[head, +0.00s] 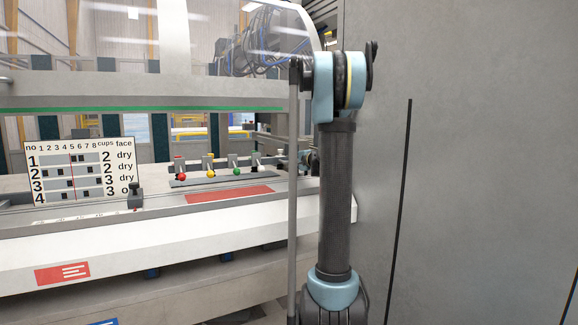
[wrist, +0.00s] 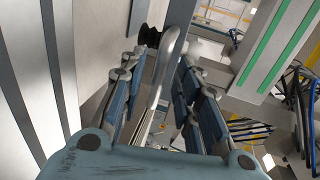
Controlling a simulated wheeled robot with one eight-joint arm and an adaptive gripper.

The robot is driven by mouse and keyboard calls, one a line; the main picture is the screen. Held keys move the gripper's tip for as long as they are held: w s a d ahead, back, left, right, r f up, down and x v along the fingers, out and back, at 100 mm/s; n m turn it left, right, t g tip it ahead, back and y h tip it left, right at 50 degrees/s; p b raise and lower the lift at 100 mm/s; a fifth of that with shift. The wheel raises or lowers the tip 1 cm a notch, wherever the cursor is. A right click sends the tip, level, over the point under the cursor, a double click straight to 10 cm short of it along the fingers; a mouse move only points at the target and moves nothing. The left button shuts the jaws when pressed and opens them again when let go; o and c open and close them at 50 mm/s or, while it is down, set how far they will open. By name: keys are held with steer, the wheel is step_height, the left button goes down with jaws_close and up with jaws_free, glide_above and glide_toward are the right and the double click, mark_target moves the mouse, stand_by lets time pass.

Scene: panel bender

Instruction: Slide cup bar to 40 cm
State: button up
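In the head view, a dark upright knob (head: 135,197) stands on a long pale rail at the front of the machine bed (head: 90,240). A faint scale lies along the rail, too small to read. I cannot tell for sure whether this knob belongs to the cup bar. In the wrist view, my gripper (wrist: 163,85) has its two blue-padded fingers spread apart. A curved silver rod (wrist: 168,60) shows between them, with visible gaps, beside a dark round part (wrist: 148,36). In the head view, my gripper is not clearly visible; my arm covers the right of the bed.
A chart (head: 80,172) with rows, "cups" and "face" columns stands behind the rail. Several coloured knobs (head: 210,172) stand in a row right of it. A red label (head: 230,193) lies on the bed. A large grey panel (head: 470,160) closes off the right.

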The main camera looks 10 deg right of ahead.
steer(key=shift+x, duration=1.3)
jaws_close()
